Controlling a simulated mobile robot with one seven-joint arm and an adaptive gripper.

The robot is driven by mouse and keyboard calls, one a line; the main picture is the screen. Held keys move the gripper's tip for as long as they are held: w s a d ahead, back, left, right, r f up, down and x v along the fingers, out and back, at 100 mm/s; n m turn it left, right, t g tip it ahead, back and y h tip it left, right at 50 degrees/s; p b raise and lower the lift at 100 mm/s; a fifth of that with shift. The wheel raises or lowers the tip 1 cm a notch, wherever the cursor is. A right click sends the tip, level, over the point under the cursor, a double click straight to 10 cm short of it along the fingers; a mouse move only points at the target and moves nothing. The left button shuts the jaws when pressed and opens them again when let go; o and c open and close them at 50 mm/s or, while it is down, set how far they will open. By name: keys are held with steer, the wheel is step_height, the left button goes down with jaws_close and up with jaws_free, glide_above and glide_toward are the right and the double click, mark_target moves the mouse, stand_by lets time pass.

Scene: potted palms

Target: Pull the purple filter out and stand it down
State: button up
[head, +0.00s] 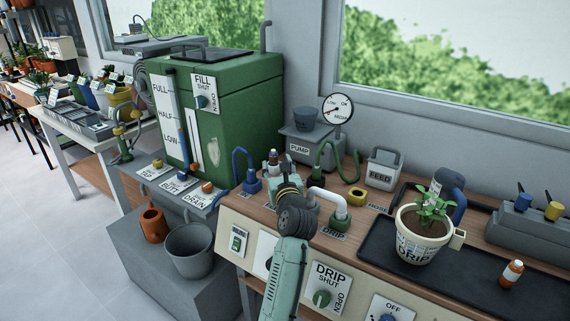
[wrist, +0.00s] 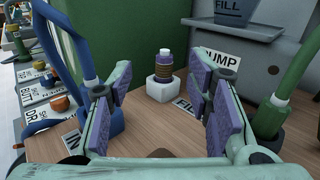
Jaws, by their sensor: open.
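The filter (wrist: 166,68) stands upright in a small white block (wrist: 165,95) on the wooden bench in the wrist view. It has a purple band near its top, a pale cap and a brown ribbed body. In the head view, its top (head: 273,157) shows just beyond my gripper (head: 279,172). My gripper (wrist: 162,85) is open, with purple-padded fingers to the left and right of the filter in the wrist view. The filter appears farther forward than the fingers, and I see no contact. In the head view, my gripper hides its lower part.
A blue hose (head: 247,170) stands close on the left and a green hose (head: 334,160) on the right. The grey pump (head: 301,147) is behind. A white pipe (head: 333,196) is nearby on the right. A potted plant (head: 424,238) stands on the black tray (head: 383,265).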

mark_target(274, 152)
steer(key=shift+d+f, duration=0.25)
steer(key=shift+d, duration=0.1)
steer(key=shift+w, duration=0.35)
steer(key=w, duration=0.3)
steer(key=w+p, duration=0.1)
steer(key=w, duration=0.1)
steer(key=shift+w+a, duration=0.15)
steer(key=shift+a, duration=0.25)
steer(key=shift+w+a+f+p, duration=0.15)
steer(key=shift+w+p, duration=0.1)
steer(key=shift+w, duration=0.7)
steer(key=shift+w+a+f+p, duration=0.1)
steer(key=shift+w+a+p, duration=0.1)
steer(key=shift+w, duration=0.8)
steer(key=shift+w+a+f+p, duration=0.15)
steer(key=shift+w+p, duration=0.1)
steer(key=shift+w, duration=0.7)
steer(key=shift+r, duration=0.1)
steer(key=shift+c, duration=0.3)
jaws_close()
